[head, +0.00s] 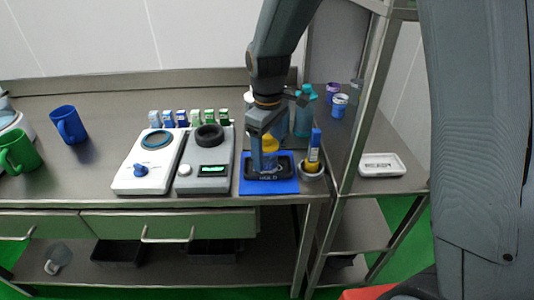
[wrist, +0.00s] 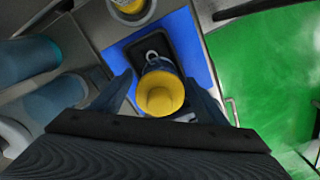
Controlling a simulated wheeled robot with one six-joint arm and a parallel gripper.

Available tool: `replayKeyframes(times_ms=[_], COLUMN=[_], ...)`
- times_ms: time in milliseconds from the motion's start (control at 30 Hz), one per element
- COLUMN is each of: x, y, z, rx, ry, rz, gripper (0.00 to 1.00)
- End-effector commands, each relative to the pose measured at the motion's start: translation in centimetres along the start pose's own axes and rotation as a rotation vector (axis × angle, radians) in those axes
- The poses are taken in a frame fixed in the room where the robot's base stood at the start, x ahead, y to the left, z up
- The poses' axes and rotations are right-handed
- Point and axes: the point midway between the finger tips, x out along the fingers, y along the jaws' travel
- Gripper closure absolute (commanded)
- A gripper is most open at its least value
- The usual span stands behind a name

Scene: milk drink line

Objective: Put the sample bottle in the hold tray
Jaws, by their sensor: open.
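The sample bottle, with a yellow cap (head: 271,144), stands in the black hold tray (head: 287,172), which has a white label on its front. The tray lies on a blue mat (head: 256,188). My gripper (head: 262,152) is down over the bottle and partly hides it. In the wrist view the yellow cap (wrist: 160,93) sits between the two spread fingers of my gripper (wrist: 163,97), with the tray (wrist: 184,43) beneath. The fingers look open with space at the sides; the bottle's base is mostly hidden.
A blue and yellow bottle (head: 314,146) stands in a round grey holder (head: 312,172) just right of the mat. Teal bottles (head: 303,122) stand behind my gripper. Two instruments (head: 206,165) are left of the mat. A white tray (head: 382,165) lies on the right shelf.

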Motion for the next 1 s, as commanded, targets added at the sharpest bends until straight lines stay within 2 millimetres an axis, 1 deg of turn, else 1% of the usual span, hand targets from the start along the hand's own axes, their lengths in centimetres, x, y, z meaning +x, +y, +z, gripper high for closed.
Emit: replayKeyframes(times_ms=[133,400,533,700,1000], x=[-2.5,-8.0,-9.9,-11.1,-11.4], y=[0.1,0.1,0.1,0.0,0.0], z=[-0.2,-0.1,-0.1,0.0,0.0], rx=[0.0,0.0,0.0,0.0,0.0], ry=[0.006,0.005,0.003,0.001,0.0], rz=[0.004,0.004,0.002,0.001,0.0], gripper=[0.33,0.33,0.33,0.33,0.33])
